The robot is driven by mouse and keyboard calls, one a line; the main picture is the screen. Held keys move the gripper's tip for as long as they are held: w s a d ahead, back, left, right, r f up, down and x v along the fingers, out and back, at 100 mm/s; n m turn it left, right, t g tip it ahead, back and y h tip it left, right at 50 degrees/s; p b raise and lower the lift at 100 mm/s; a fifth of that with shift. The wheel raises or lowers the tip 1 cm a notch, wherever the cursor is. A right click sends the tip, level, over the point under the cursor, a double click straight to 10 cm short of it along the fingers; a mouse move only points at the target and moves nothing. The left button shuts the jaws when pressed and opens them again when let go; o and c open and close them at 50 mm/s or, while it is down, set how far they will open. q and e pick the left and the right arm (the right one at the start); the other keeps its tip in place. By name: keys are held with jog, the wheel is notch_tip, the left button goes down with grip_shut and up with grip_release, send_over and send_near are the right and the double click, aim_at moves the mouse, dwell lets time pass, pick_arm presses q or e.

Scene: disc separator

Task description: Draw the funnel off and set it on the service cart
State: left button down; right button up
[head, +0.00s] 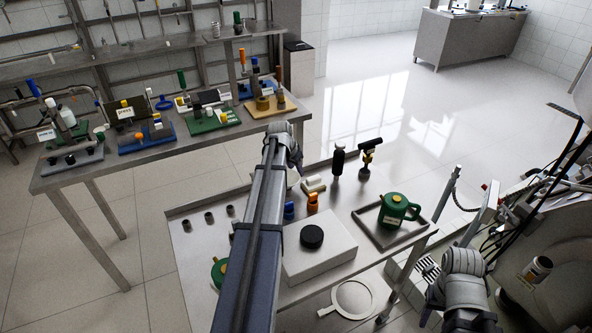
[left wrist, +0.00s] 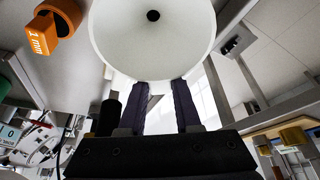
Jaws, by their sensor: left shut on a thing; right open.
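My left gripper (head: 296,161) is above the far side of the service cart (head: 190,262). In the left wrist view its two dark fingers (left wrist: 164,100) are shut on the white funnel (left wrist: 118,42), a round bowl with a dark hole in its middle. The bowl's near rim meets the fingertips. In the head view the funnel is hidden or cannot be made out near the gripper. My right gripper (head: 430,303) is open at the lower right, beside the steel separator (head: 555,300); its fingers show poorly.
A bench (head: 85,183) stands at left. The cart's left front has free room.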

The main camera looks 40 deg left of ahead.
pick_arm(q)
jog(key=c, duration=0.5)
grip_release()
jog(key=shift+r, duration=0.1)
jog(key=p+v, duration=0.7)
jog(key=shift+s+r, duration=0.15)
jog(key=shift+r, duration=0.2)
notch_tip(320, 180, up, 4)
jog(key=p, duration=0.4)
